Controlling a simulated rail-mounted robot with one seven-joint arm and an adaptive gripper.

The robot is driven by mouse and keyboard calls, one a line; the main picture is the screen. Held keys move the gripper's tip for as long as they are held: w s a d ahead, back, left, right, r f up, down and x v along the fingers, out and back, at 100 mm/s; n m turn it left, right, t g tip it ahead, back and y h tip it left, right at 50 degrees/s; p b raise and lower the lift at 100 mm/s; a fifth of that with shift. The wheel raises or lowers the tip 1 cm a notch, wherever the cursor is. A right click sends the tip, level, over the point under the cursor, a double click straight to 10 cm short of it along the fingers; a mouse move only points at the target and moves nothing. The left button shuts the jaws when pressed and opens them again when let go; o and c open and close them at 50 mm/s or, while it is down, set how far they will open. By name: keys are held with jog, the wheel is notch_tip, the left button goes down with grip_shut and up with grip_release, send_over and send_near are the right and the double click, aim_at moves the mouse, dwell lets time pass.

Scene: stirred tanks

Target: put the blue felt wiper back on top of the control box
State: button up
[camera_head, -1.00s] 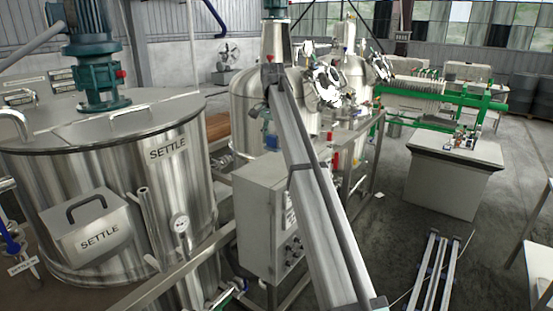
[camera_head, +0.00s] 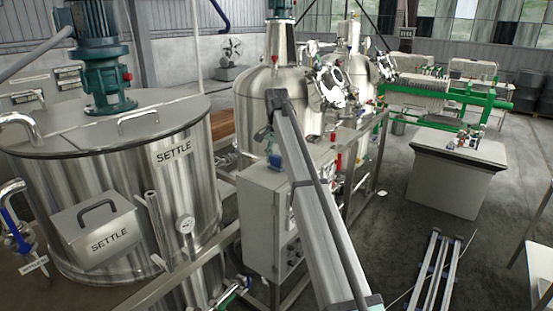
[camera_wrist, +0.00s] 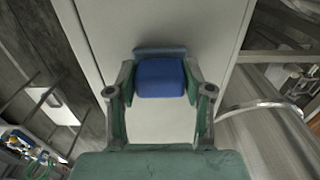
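The blue felt wiper (camera_wrist: 160,78) sits between the two fingers of my gripper (camera_wrist: 160,88) in the wrist view, with a finger against each side. A grey-blue strip shows along its far edge. The pale top of the control box (camera_wrist: 160,122) lies below it. In the head view the grey control box (camera_head: 262,205) stands in the middle, partly hidden by my arm. My gripper (camera_head: 265,138) is small there, just above the box's top. Whether the wiper touches the box top cannot be told.
A large steel settling tank (camera_head: 110,190) stands left of the box. Steel vessels (camera_head: 262,105) with pipework stand behind it. A metal frame runs around the box. A grey plinth (camera_head: 455,178) and open floor lie to the right.

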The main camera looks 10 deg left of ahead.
aim_at(277, 156)
jog(key=shift+o, duration=1.1)
jog(key=shift+r, duration=0.15)
jog(key=shift+r, duration=0.2)
notch_tip(277, 156, up, 12)
jog(key=shift+f, duration=0.15)
jog(key=shift+f, duration=0.15)
